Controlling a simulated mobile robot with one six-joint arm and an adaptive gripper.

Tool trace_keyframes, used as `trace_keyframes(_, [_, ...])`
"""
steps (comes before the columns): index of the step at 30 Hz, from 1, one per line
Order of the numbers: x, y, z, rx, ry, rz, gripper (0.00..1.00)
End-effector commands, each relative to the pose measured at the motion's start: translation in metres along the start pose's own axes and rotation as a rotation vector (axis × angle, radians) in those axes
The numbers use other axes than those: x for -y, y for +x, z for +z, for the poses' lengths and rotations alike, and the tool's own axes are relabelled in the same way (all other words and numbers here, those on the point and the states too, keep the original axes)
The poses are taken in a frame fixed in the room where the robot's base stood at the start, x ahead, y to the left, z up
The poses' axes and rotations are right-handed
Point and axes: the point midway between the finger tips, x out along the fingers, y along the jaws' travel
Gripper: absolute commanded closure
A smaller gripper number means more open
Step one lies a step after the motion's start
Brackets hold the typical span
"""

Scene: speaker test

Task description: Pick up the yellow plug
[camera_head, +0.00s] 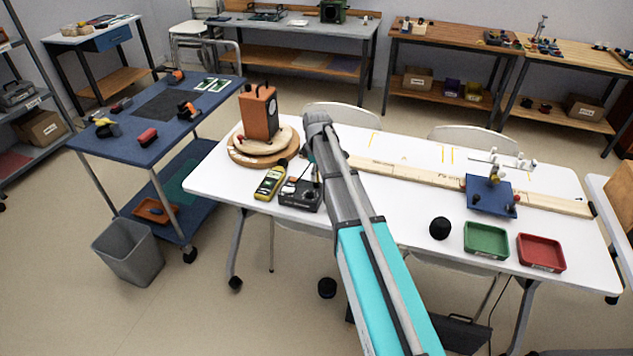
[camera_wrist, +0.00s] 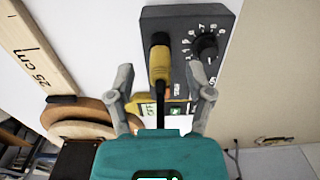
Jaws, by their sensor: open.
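The yellow plug (camera_wrist: 159,64) sits on the face of a dark box with a numbered dial (camera_wrist: 206,47), with a black cable running from it towards my gripper. My gripper (camera_wrist: 161,76) is open, one finger on each side of the plug, and I see no clear contact. In the head view the dark box (camera_head: 299,196) stands on the white table below my gripper (camera_head: 314,158). I cannot make out the plug clearly there.
A yellow multimeter (camera_head: 270,181) lies just left of the box. A round wooden base (camera_head: 262,151) with an orange-brown case (camera_head: 259,112) stands behind it. A long wooden ruler (camera_head: 411,173) lies to the right. Green (camera_head: 486,240) and red (camera_head: 541,252) trays are at the front right.

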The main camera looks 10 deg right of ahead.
Motion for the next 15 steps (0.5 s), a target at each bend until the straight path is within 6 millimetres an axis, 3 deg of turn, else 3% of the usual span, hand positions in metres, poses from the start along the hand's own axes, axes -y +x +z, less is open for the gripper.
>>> trace_keyframes(4, [0.0001,0.0122,-0.0001,0.0,0.0,0.0,0.33])
trace_keyframes(15, [0.0001,0.0143,-0.0002,0.0,0.0,0.0,0.33])
